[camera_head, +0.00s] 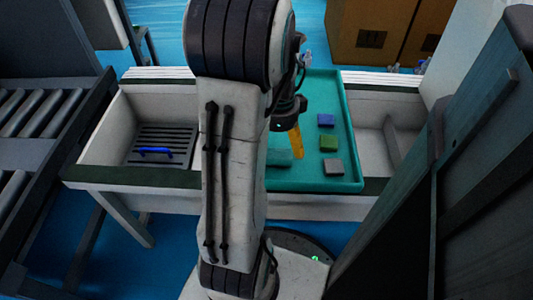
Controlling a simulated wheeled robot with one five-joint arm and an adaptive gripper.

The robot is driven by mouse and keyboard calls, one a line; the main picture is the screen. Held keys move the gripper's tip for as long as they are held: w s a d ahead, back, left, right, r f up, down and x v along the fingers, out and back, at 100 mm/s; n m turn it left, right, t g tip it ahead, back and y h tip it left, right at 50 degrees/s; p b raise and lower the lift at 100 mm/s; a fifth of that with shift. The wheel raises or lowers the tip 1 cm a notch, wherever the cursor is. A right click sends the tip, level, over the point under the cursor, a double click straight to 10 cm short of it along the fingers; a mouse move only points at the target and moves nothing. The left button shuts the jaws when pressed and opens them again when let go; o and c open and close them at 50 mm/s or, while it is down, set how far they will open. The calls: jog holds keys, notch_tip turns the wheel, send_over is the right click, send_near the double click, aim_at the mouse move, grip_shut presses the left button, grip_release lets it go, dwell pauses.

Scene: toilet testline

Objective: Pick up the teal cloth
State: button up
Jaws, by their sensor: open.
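The teal cloth (279,158) lies flat in the teal tray (349,150), near the tray's front left. Its colour is close to the tray's, and my arm hides the part to its left. My gripper (294,156) points down over the tray, with its yellow fingers just right of the teal cloth. The jaws are open and I see nothing held in them. I cannot tell how high the fingertips are above the tray floor.
Blue (326,120), green (328,143) and grey (333,166) blocks or folded cloths line the tray's right side. A white basin (118,125) with a dark grate and a blue-handled item is at left. A dark panel (440,190) stands close at right. Cardboard boxes (376,30) are behind.

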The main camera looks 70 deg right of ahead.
aim_at(276, 158)
jog(key=shift+a+f+b, duration=0.2)
jog(key=shift+f+b, duration=1.4)
jog(key=shift+f, duration=1.45)
jog(key=shift+c, duration=0.4)
jog(key=c, duration=0.6)
